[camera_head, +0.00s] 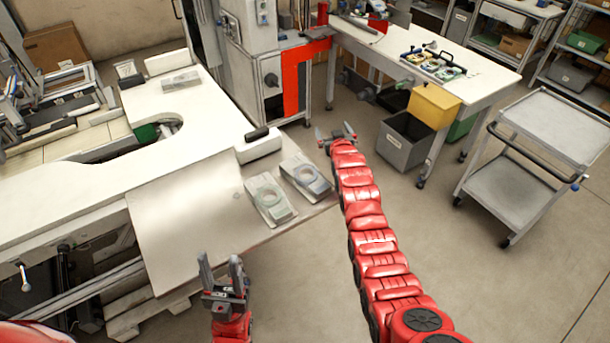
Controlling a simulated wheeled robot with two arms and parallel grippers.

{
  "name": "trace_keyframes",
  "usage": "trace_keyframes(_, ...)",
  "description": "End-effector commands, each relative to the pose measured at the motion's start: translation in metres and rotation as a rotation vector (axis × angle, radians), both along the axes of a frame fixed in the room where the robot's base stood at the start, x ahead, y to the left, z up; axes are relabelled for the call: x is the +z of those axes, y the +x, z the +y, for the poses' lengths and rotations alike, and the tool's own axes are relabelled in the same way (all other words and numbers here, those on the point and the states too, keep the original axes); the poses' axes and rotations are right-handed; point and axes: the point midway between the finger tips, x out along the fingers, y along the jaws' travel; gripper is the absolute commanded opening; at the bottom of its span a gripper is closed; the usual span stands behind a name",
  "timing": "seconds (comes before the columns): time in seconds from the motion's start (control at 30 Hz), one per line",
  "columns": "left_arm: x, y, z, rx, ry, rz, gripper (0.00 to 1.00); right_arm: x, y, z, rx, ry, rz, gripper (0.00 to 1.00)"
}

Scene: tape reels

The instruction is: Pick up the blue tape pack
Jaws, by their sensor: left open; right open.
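Two flat tape packs with round reels lie side by side on the white table (180,215), near its right corner. The right one, bluish grey, looks like the blue tape pack (306,177). The left tape pack (270,198) looks greyer and more beige. My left gripper (220,258) is open and empty, in front of the table's near edge, below and left of the packs. My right gripper (335,132) is open and empty, beyond and right of the packs, over the floor. Neither gripper touches a pack.
A black-and-white device (260,141) sits behind the packs. A workbench (460,80) with a tool tray stands at the back, with a yellow bin (434,104) and grey bin (404,141) by it. A grey cart (552,125) stands at right. Floor between is clear.

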Motion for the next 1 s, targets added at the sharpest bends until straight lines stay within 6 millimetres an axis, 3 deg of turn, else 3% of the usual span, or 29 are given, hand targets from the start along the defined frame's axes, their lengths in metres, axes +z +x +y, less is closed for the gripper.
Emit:
trace_keyframes(0.07,0.000,0.000,0.000,0.000,0.000,0.000,0.50,0.010,0.011,0.019,0.026,-0.048,0.171,1.00)
trace_keyframes(0.17,0.000,0.000,0.000,0.000,0.000,-0.001,0.50,0.018,0.000,0.036,0.057,-0.118,0.410,1.00)
trace_keyframes(0.27,0.000,0.000,0.000,0.000,0.000,0.000,0.50,0.037,-0.030,0.048,0.089,-0.190,0.643,1.00)
trace_keyframes(0.5,0.000,0.000,0.000,0.000,0.000,0.000,0.50,0.101,-0.135,0.050,0.149,-0.333,1.088,1.00)
trace_keyframes(0.67,-0.001,0.000,0.000,0.000,0.000,0.000,0.50,0.129,-0.177,0.046,0.167,-0.378,1.228,1.00)
trace_keyframes(0.77,-0.010,0.000,0.000,0.000,0.000,0.000,0.50,0.124,-0.186,0.045,0.170,-0.387,1.259,1.00)
trace_keyframes(1.0,-0.051,0.000,0.000,0.000,0.000,0.000,0.50,0.081,-0.186,0.043,0.170,-0.388,1.262,1.00)
